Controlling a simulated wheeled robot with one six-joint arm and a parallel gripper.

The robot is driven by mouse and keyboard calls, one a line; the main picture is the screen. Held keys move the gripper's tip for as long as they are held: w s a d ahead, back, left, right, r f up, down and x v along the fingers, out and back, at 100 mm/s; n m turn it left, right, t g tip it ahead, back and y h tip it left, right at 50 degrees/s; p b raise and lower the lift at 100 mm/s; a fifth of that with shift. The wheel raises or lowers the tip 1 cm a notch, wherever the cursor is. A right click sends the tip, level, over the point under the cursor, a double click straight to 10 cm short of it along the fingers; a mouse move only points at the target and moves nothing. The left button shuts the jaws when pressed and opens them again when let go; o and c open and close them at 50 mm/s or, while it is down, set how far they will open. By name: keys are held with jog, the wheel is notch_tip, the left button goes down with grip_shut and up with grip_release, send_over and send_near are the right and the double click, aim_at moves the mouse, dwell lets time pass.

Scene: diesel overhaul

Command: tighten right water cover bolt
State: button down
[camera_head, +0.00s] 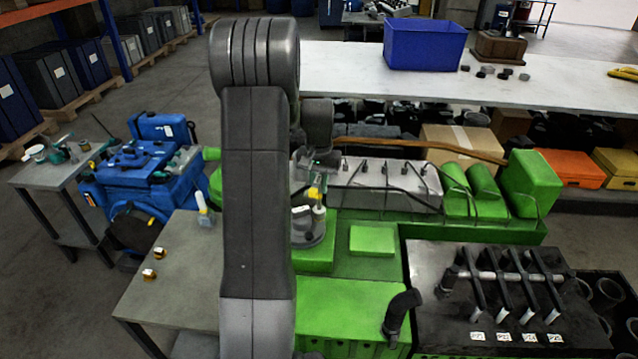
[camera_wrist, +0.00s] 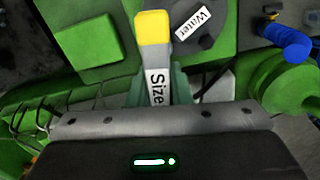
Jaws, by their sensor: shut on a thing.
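My gripper (camera_head: 315,178) is shut on a wrench-like tool (camera_wrist: 157,60) with a yellow end and a white label reading "Size". In the head view the tool's yellow part (camera_head: 313,192) shows just below my gripper. The dark grey water cover (camera_wrist: 208,38), with a white "Water" label, lies beyond the tool and to the right of its yellow end in the wrist view. In the head view the cover (camera_head: 308,237) sits on the green engine, partly hidden by my arm. I cannot make out the right bolt or whether the tool touches it.
The green engine (camera_head: 372,240) has a row of pipes behind the cover. A black tray (camera_head: 425,320) with rocker parts stands at right.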

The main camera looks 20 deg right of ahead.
jog(key=shift+m, duration=0.7)
jog(key=shift+r, duration=0.1)
